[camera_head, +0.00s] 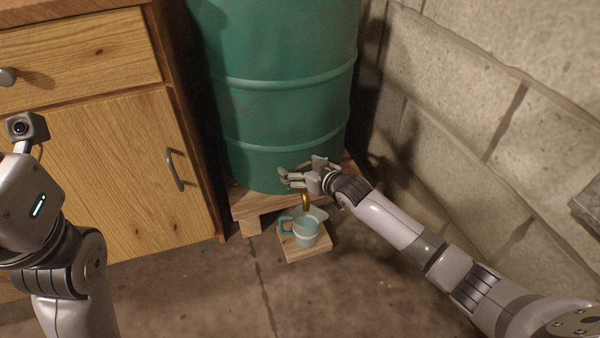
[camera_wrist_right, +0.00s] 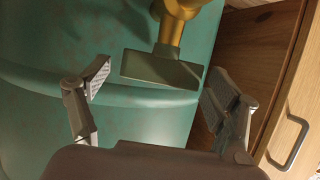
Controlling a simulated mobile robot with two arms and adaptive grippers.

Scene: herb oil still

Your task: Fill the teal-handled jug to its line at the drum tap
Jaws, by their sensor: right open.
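The green drum (camera_head: 275,100) stands on a low wooden stand beside the cabinet. Its brass tap (camera_head: 306,201) points down over the jug. In the right wrist view the tap's flat lever (camera_wrist_right: 161,70) lies between my open fingers. The teal-handled jug (camera_head: 307,231) stands upright on a small wooden block under the tap; its handle is to the left. Its fill line and water level are too small to tell. My right gripper (camera_head: 286,177) is open at the tap, and it also shows in the right wrist view (camera_wrist_right: 150,98). My left arm is at the left edge; its fingers are out of view.
The drum stands on a wooden stand (camera_head: 245,208), and the jug on a wooden block (camera_head: 300,252). A wooden cabinet (camera_head: 110,150) is on the left, a block wall (camera_head: 490,90) on the right. The floor (camera_head: 200,300) in front is clear.

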